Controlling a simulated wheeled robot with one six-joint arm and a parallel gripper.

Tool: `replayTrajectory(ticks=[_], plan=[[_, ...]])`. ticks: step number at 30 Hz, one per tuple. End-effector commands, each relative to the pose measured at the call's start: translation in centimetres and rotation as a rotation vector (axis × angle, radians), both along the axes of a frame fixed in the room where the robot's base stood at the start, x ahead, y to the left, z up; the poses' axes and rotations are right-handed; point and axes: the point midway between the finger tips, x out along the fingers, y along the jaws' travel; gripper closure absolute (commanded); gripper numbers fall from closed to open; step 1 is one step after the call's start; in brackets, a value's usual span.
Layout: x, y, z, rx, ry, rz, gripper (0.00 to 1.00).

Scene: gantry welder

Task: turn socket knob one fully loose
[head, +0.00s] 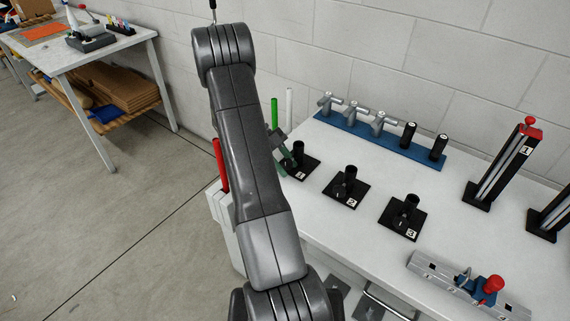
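Socket one (298,150) is a black upright tube on a black square plate (310,168) marked 1, at the table's left side. My arm stands in front of its left side. A grey-green piece (282,143), seemingly part of my gripper, shows beside my arm, close to the tube's left side. The rest of the gripper is hidden behind my arm, and I cannot see its fingertips clearly. The knob of socket one is not clearly visible. I cannot tell whether the gripper touches it.
Socket two (351,174) and socket three (410,203) stand to the right. A blue rack (400,147) with several torches and black cylinders lies behind. Green (274,112), white (289,103) and red (221,165) rods stand at the left. A rail fixture (440,274) is front right.

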Motion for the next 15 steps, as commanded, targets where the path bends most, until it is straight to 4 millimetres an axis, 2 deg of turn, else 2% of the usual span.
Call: replayTrajectory(ticks=[8, 15], plan=[[0.9, 1.1, 0.9, 0.001, -0.003, 0.002, 0.62], [3.3, 4.5, 4.2, 0.003, -0.005, 0.003, 0.62]])
